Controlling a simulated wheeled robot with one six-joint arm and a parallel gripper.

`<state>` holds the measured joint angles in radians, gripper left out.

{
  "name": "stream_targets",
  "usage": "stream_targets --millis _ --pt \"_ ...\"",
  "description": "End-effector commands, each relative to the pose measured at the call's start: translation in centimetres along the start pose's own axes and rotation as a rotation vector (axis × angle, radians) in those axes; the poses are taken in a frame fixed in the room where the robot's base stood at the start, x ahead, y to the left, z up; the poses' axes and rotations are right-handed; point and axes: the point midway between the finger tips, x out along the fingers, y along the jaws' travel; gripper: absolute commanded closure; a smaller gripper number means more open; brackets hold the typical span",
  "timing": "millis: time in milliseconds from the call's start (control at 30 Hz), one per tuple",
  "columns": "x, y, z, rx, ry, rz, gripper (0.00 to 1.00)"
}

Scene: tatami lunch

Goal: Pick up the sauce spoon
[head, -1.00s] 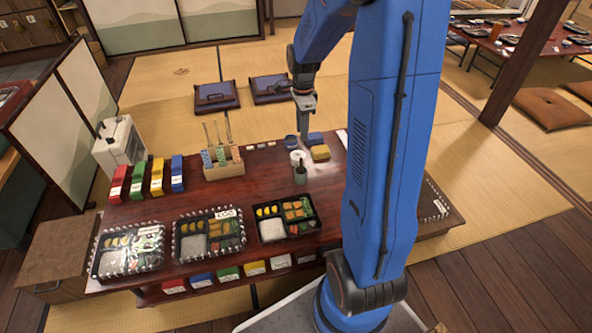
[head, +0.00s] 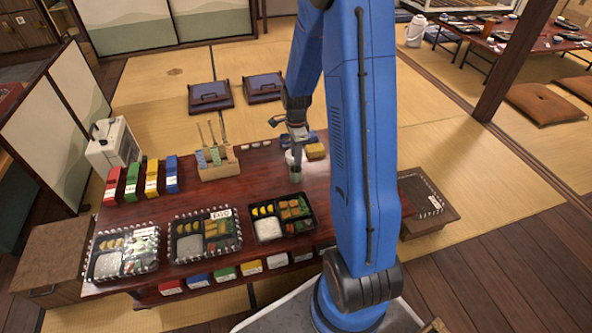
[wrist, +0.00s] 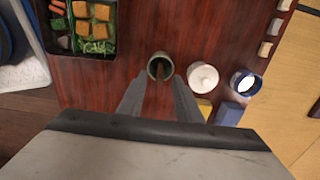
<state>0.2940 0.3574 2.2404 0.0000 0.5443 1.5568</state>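A green cup (wrist: 152,67) stands on the dark red table, and a brown stick-like piece (wrist: 160,73), likely the sauce spoon's handle, stands in it. The rest of that piece is hidden inside the cup. My gripper (wrist: 157,88) is open and empty, its two fingers apart and pointing at the cup from above. I cannot tell the exact height gap.
A white lidded pot (wrist: 203,77) and a blue-rimmed cup (wrist: 245,82) stand right of the green cup. Yellow and blue blocks sit close by. An open lunch box (head: 282,217) is in front, and a wooden holder with tall sticks (head: 219,169) stands to the left.

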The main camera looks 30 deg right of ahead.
Motion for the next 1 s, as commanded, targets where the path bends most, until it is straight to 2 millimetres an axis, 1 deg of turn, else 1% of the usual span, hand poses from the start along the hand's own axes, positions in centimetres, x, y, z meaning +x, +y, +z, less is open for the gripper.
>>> stream_targets --millis 33,100,200,467,500,567,600,633,1000 --pt "0.7 0.0 0.0 0.000 0.000 0.002 0.68" --pt "1.6 0.0 0.0 0.000 0.000 0.003 0.68" --pt "2.2 0.0 0.0 0.000 0.000 0.000 0.68" --pt "2.5 -0.1 0.0 0.000 0.000 -0.001 0.68" --pt "2.5 -0.1 0.0 0.000 0.000 -0.001 0.71" --pt "2.5 -0.1 0.0 0.000 0.000 -0.001 0.85" --pt "2.5 -0.1 0.0 0.000 0.000 -0.001 0.95" --pt "2.5 -0.1 0.0 0.000 0.000 -0.001 1.00" --pt "2.2 -0.1 0.0 0.000 0.000 -0.002 1.00"
